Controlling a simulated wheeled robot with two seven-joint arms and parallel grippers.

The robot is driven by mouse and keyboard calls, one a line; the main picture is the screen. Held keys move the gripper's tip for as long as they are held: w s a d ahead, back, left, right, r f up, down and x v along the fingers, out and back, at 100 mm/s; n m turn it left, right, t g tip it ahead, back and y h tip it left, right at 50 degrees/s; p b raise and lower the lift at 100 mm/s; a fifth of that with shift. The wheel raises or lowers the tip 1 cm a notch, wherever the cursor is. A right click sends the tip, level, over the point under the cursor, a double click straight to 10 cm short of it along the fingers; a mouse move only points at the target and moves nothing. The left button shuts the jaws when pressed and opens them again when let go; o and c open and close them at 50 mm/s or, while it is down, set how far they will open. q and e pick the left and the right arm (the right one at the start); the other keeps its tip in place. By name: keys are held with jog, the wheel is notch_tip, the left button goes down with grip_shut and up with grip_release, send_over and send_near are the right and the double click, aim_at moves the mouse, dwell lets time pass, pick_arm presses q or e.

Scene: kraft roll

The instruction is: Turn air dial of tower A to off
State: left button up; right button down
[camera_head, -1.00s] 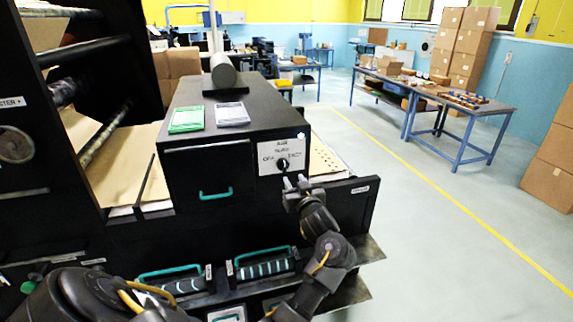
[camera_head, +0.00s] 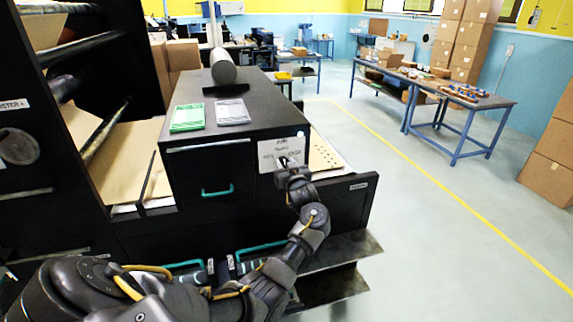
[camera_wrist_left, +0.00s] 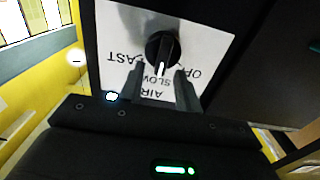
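The air dial (camera_wrist_left: 162,47) is a round black knob with a white pointer mark on a white plate (camera_wrist_left: 112,30). The plate reads AIR, SLOW, OFF and FAST, upside down in the left wrist view. The pointer faces SLOW. In the head view the plate (camera_head: 267,157) is on the front of a black cabinet, and my gripper mostly hides the knob. My left gripper (camera_wrist_left: 160,72) is open, one finger on each side of the knob's lower part in the wrist view. I cannot tell whether the fingers touch it. My right gripper is not in view.
A teal-handled drawer (camera_head: 218,192) is left of the plate. A black ledge (camera_head: 345,190) juts out below. Open floor (camera_head: 430,240) is to the right.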

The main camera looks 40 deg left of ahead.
pick_arm(q)
grip_shut()
jog(key=shift+d, duration=0.1)
jog(key=n+b, duration=0.2)
jog(key=shift+s+a+f+n+b, duration=0.2)
jog(key=shift+f+n+b, duration=0.05)
jog(key=shift+n+b, duration=0.1)
jog(key=n+b, duration=0.6)
jog(key=s+a+n+b, duration=0.1)
jog(key=n+b, duration=0.2)
jog(key=b, duration=0.1)
jog(key=shift+s+f+n, duration=0.1)
jog(key=shift+f+n, duration=0.15)
jog(key=shift+f, duration=0.05)
